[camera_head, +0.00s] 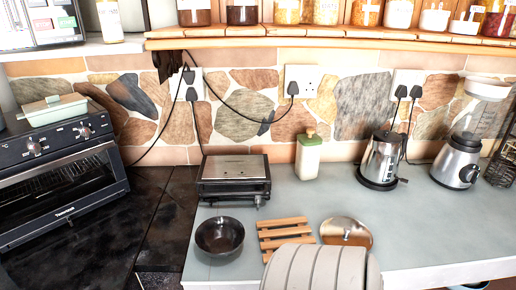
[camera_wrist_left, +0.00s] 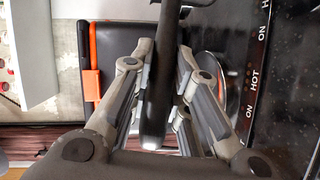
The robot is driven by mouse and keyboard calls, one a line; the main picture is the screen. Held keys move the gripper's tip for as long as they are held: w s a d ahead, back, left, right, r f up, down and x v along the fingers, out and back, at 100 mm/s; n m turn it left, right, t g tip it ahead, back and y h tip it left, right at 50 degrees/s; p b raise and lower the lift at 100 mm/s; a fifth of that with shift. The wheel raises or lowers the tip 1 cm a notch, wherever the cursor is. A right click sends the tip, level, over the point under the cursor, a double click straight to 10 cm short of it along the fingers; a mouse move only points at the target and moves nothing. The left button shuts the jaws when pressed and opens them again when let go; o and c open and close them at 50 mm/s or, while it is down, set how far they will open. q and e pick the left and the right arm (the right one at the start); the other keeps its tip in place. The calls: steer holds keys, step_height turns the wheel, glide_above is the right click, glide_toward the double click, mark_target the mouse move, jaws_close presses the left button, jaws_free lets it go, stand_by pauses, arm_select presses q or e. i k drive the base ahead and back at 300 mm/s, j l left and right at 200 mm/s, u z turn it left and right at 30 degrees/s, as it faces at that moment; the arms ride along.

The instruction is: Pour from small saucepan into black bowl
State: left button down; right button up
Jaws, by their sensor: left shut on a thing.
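The black bowl (camera_head: 220,236) stands upright on the grey counter, left of the wooden slatted trivet. Its inside looks dark and empty. In the left wrist view, my left gripper (camera_wrist_left: 165,88) is shut on a long dark handle (camera_wrist_left: 158,100), which appears to be the small saucepan's. The fingers press on both sides of the handle. The saucepan's body is not clearly seen in either view. My left gripper does not show in the head view, so its place relative to the bowl cannot be told. My right gripper is in neither view.
The trivet (camera_head: 285,238) and a round metal lid (camera_head: 346,233) lie right of the bowl. A sandwich press (camera_head: 234,178) stands behind it. A toaster oven (camera_head: 60,180) stands left. The right counter is clear.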

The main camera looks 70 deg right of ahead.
mark_target(218, 237)
steer(key=z, duration=1.2)
